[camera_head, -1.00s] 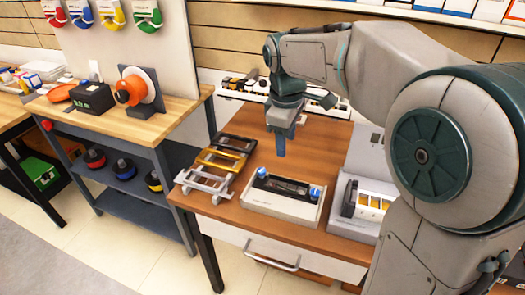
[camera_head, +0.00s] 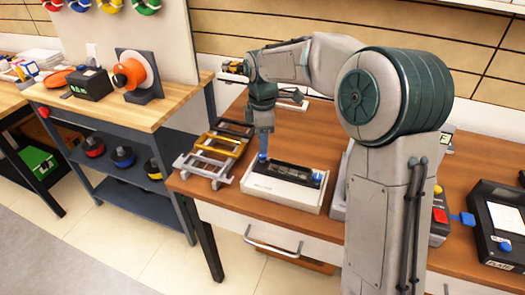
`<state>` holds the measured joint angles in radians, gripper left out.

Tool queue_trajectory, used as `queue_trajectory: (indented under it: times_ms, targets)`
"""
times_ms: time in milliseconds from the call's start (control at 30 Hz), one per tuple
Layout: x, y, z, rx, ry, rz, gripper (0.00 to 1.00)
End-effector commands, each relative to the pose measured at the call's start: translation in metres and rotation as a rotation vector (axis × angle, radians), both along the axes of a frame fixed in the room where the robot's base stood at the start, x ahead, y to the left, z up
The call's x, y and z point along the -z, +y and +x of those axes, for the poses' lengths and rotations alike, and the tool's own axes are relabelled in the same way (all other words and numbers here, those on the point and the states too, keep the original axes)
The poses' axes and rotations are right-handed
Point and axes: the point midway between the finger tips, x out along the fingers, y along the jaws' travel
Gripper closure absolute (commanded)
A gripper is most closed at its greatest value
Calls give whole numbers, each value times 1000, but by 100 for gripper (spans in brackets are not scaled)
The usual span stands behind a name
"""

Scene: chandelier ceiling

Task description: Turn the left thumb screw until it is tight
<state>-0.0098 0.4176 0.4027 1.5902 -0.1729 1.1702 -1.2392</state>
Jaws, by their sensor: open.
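A low white box (camera_head: 262,194) with a black top panel (camera_head: 288,174) lies on the brown table. Two blue thumb screws stand on it: the left thumb screw (camera_head: 262,158) at its far left corner and the right thumb screw (camera_head: 316,178) at its right end. My gripper (camera_head: 263,149) points down right over the left thumb screw. Its blue fingers are open and partly overlap the screw in the picture. It is too small to tell whether they touch it or stand around it.
Several metal rack frames (camera_head: 216,150), grey and yellow, stand left of the box. A wooden workbench (camera_head: 133,114) with a black box and an orange spool is farther left. My arm hides the table right of the box. A black case (camera_head: 497,222) lies at the far right.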

Motion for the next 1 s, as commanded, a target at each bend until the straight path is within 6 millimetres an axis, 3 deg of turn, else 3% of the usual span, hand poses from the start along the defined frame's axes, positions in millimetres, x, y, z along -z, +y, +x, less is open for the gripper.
queue_trajectory:
  times_ms: [100,233,633,667,800,1000]
  targets:
    - [22,0,-1,-1,2,-1,54]
    - [36,0,0,1,0,-1,54]
    - [44,0,0,1,-1,-1,54]
    - [44,0,0,1,-1,-1,57]
    - [44,0,0,1,-1,-1,96]
    - [44,0,0,4,-1,-1,99]
